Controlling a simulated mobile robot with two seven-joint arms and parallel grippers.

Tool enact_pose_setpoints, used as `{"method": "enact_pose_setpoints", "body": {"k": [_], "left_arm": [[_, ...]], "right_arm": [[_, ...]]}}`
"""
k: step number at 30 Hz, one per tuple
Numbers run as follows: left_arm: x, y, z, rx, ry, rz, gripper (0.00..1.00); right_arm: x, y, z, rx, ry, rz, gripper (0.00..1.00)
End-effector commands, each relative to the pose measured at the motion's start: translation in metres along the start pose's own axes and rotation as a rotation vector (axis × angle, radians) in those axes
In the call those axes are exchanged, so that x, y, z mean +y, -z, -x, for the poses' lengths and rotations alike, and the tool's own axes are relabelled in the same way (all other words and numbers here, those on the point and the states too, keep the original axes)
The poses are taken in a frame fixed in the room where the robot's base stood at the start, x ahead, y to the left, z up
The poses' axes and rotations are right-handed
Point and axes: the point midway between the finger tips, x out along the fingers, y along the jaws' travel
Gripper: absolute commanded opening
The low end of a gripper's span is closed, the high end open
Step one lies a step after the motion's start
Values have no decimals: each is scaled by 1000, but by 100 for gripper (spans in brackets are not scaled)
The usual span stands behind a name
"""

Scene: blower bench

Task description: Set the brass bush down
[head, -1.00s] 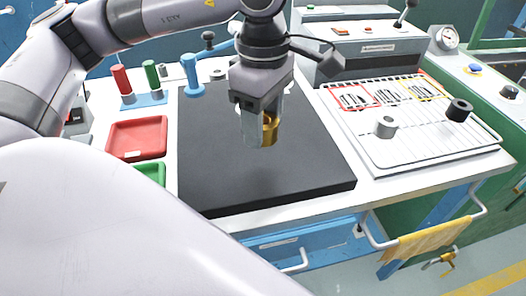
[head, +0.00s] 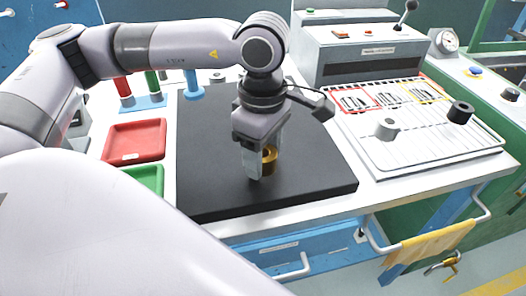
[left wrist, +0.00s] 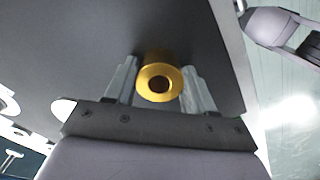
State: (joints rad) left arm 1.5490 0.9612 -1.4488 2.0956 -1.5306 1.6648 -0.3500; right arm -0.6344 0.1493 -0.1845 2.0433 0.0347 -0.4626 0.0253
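The brass bush (head: 269,160) is a short gold-coloured ring with a bore, over the front middle of the black mat (head: 215,190). My left gripper (head: 264,165) points down and is shut on the bush, one finger on each side. In the left wrist view the bush (left wrist: 159,83) sits between the two fingers (left wrist: 160,88), its bore facing the camera. Its underside is at or very near the mat; I cannot tell whether it touches. My right gripper is out of view.
A red tray (head: 135,141) and a green tray (head: 147,179) lie left of the mat. At the right, a wire rack (head: 430,150) holds a grey bush (head: 387,129) and a black bush (head: 460,112). The mat around the gripper is clear.

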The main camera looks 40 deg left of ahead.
Motion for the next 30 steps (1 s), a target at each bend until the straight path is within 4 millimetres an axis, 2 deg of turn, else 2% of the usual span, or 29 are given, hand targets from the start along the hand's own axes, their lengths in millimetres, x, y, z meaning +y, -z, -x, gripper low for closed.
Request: {"method": "enact_pose_setpoints", "body": {"k": [10, 14, 17, 24, 30], "left_arm": [[0, 0, 1, 1, 1, 0, 76], [0, 0, 7, 1, 1, 0, 76], [1, 0, 23, 0, -2, 1, 76], [1, -1, 78, 0, -3, 0, 76], [1, -1, 110, 0, -1, 0, 76]], "right_arm": [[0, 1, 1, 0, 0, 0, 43], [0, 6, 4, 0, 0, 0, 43], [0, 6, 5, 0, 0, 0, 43], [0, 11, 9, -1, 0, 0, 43], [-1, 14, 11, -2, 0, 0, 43]]}}
